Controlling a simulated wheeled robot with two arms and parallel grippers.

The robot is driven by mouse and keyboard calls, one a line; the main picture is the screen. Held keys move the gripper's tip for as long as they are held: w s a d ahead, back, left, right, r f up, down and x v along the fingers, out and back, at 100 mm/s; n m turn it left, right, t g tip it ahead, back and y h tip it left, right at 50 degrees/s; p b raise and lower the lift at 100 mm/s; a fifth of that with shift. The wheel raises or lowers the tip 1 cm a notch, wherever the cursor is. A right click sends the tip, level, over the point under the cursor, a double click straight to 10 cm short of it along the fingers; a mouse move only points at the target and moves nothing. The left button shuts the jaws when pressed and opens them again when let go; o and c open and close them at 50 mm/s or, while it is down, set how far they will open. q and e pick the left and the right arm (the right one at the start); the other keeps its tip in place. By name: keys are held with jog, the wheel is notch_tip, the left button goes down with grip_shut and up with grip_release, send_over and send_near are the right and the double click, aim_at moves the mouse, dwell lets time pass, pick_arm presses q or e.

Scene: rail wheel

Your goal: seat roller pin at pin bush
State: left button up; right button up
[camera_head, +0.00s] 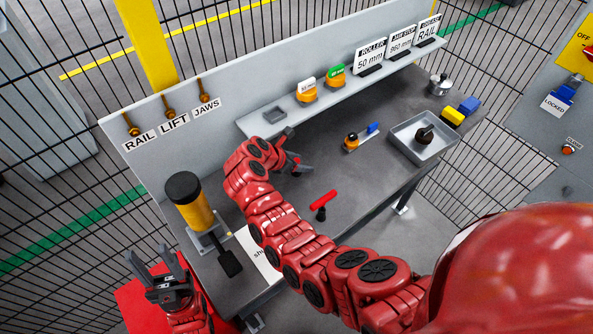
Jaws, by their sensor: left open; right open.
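No part is labelled as the roller pin or pin bush, so I cannot tell for sure which they are. A red T-handled piece with a dark shank (322,203) stands on the grey bench, near the front edge. A dark round part with a stem (425,134) sits in the grey tray (441,150) at the right. My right gripper (303,164) is open and empty above the bench, behind and left of the red-handled piece. My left gripper (154,256) is open and empty at the lower left, off the bench, fingers pointing up.
A yellow cylinder with black cap (196,213) and a black pedal stand at the bench's left end. A shelf (343,95) holds orange knobs and signs. A small orange-and-black item (351,142), blue and yellow blocks and a metal pot (439,85) lie around the tray.

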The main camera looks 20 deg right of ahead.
jog(key=shift+w+d+f, duration=0.1)
jog(key=shift+d+f, duration=0.1)
jog(key=shift+f, duration=0.1)
jog(key=shift+r, duration=0.15)
jog(key=shift+c, duration=0.2)
grip_shut()
